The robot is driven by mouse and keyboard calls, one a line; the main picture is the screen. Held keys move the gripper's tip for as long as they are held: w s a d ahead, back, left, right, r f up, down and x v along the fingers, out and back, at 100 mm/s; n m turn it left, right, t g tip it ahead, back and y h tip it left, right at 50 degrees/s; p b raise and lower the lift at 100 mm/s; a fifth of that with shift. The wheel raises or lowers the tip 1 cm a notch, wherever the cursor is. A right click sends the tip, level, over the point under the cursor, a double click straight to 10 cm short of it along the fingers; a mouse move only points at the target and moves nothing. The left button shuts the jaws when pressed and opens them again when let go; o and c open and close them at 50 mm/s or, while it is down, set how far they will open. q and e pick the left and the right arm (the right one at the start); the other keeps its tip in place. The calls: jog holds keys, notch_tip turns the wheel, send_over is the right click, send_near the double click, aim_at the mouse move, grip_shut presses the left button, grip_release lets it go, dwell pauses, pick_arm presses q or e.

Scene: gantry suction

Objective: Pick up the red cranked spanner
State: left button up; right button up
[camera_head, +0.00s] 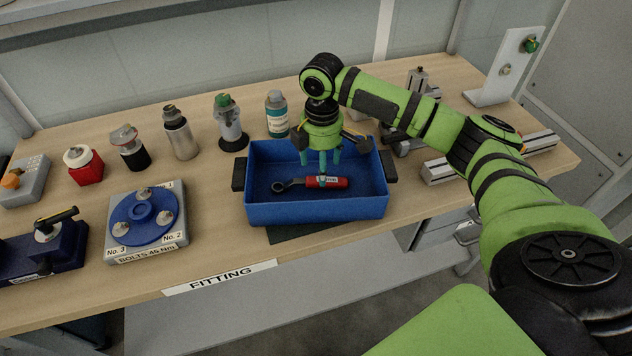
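The red cranked spanner (335,182) lies in the blue tray (318,215), its dark ring end to the left and its red handle to the right. My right gripper (322,168) points down into the tray above the handle. Its teal fingers are spread apart and it looks open. One teal finger overlaps the handle in the picture; I cannot tell whether it touches. Nothing is seen held. My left gripper is not in view.
The tray has raised walls and black side handles. Several bottles and canisters, such as a teal-labelled bottle (277,115), stand behind and left. A blue round bolt fixture (143,232) sits at left. Metal rails (445,170) lie at right. The bench front is mostly clear.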

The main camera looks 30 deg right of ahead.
aim_at(310, 184)
jog(key=f, duration=0.1)
jog(key=f+p, duration=0.1)
jog(key=f, duration=0.2)
jog(key=shift+w+f, duration=0.2)
jog(key=shift+w, duration=0.05)
jog(key=shift+f, duration=0.4)
jog(key=shift+w+f, duration=0.1)
jog(key=shift+f, duration=0.15)
jog(key=c, duration=1.2)
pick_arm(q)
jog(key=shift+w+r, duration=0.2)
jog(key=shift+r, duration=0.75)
pick_arm(e)
jog(key=shift+r, duration=0.1)
jog(key=shift+c, duration=0.9)
